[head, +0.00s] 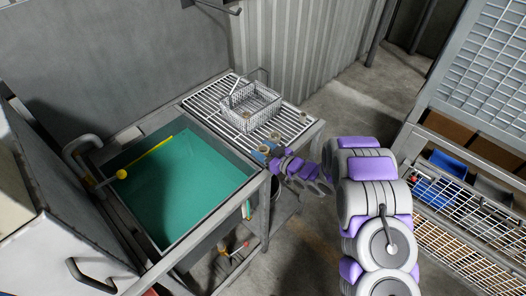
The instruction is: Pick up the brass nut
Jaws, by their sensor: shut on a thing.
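My gripper (268,154) is at the front edge of the slatted rack, at the end of my purple and grey arm. It is shut on a small brass nut (264,148), which shows at its fingertips. The fingers are small in view and partly hidden by my wrist. Another ring-shaped nut (275,136) stands on the rack just behind. A further one (303,118) sits near the rack's right edge. A wire basket (262,98) on the rack holds another nut-like piece (246,114).
Left of the rack is a sink of green liquid (175,190) with a yellow rod (150,157) across its far-left corner. A wall stands behind. A wire-mesh shelf unit (455,215) with bins is on the right. Concrete floor (335,110) lies between.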

